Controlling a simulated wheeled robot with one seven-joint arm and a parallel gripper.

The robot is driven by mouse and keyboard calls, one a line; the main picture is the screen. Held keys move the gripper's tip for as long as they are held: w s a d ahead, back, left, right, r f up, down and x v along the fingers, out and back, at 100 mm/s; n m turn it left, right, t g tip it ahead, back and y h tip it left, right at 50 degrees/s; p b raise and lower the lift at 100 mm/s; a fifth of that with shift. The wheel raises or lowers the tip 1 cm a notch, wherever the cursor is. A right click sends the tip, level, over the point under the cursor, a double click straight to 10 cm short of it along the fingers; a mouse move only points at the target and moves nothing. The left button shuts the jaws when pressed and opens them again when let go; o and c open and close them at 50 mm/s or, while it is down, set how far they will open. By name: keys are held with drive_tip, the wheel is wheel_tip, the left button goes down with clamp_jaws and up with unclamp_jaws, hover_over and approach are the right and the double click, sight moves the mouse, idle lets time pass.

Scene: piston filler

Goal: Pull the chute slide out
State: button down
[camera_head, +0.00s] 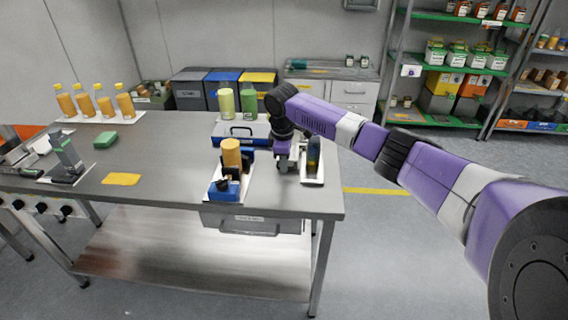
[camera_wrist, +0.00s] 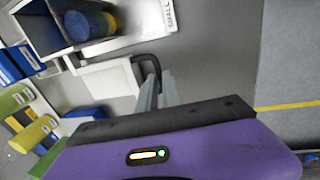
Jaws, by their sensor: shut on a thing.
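The chute slide (camera_wrist: 108,82) looks like a flat white piece with a black loop handle (camera_wrist: 148,63) on its right side in the wrist view. My gripper (camera_wrist: 158,92) is at this handle, its two grey fingers close together and shut on it. How deep the handle sits between the fingers is hard to see. In the head view my gripper (camera_head: 284,164) points down at the right part of the table, left of a white tray (camera_head: 313,181) with a dark upright unit (camera_head: 314,155). The slide is not clear in that view.
A blue-based fixture with an orange cylinder (camera_head: 231,153) stands left of my gripper. The wrist view shows a dark box (camera_wrist: 45,32) with a blue and yellow cylinder (camera_wrist: 88,24) beside the slide. Floor is clear right of the table.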

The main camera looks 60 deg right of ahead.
idle(0.4)
drive_tip(key=shift+a+r+p, duration=0.15)
drive_tip(key=shift+a+p, duration=0.1)
drive_tip(key=shift+p, duration=0.2)
drive_tip(key=a+p, duration=0.1)
drive_tip(key=s+a+p, duration=0.1)
drive_tip(key=a+p, duration=0.1)
drive_tip(key=s+a+p, duration=0.1)
drive_tip(key=p, duration=0.1)
drive_tip(key=shift+a, duration=0.35)
drive_tip(key=shift+s+a+f+p, duration=0.25)
drive_tip(key=shift+a+p, duration=0.1)
drive_tip(key=shift+a, duration=0.1)
drive_tip(key=c, duration=1.6)
unclamp_jaws()
drive_tip(key=shift+a+r, duration=0.1)
drive_tip(key=shift+o, duration=0.4)
